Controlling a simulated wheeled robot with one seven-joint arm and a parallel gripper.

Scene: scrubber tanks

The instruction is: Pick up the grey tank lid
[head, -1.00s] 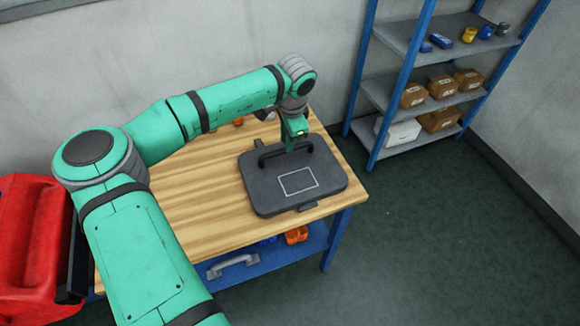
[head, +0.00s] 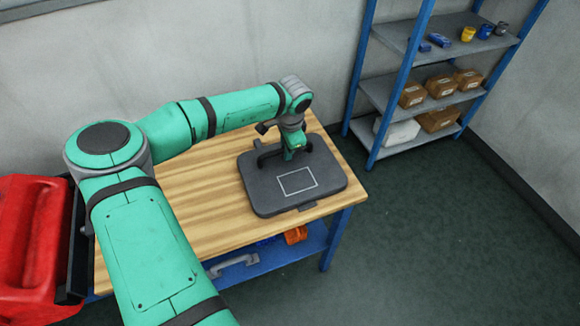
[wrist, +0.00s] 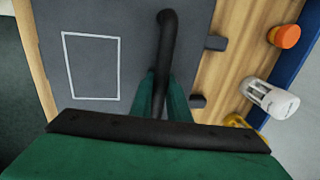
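The grey tank lid (head: 262,190) lies flat on the wooden table, with a white outlined rectangle on top and a black bar handle (head: 262,159) across its far side. It also shows in the wrist view (wrist: 135,30), with the handle (wrist: 166,45) running down the picture. My gripper (head: 291,156) is low over the lid at the handle. In the wrist view its green fingers (wrist: 161,92) stand on either side of the bar. Whether they press on it I cannot tell; my gripper's own body hides the lower part.
In the wrist view an orange-capped item (wrist: 285,36), a white bottle-like item (wrist: 270,98) and a yellow item (wrist: 236,121) stand beside the lid. A red container (head: 32,235) is at the left. A blue shelf rack (head: 398,70) stands at the right. The floor in front is clear.

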